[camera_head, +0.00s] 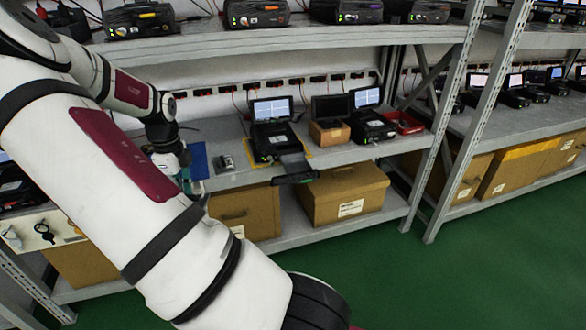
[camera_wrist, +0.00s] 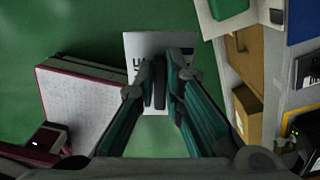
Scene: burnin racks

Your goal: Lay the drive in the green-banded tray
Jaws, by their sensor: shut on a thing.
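The drive (camera_wrist: 143,45), a flat piece with a white, dark-lettered face, is between the fingers of my gripper (camera_wrist: 160,78) in the wrist view. My gripper is shut on it, and the teal fingers hide part of it. It is held over green floor, in front of the shelf. In the head view my gripper (camera_head: 183,178) is partly hidden by my arm, and I cannot make out the drive there. A white thing with a green part (camera_wrist: 229,8) is at the top of the wrist view, apart from the drive; I cannot tell whether it is the green-banded tray.
A shelf deck (camera_head: 225,180) carries a blue mat (camera_head: 198,160), a black device with a screen (camera_head: 272,140), and a red tray (camera_head: 404,123). A dark part juts past its front edge. Cardboard boxes (camera_head: 343,193) stand below. Open green floor (camera_head: 400,280) lies in front.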

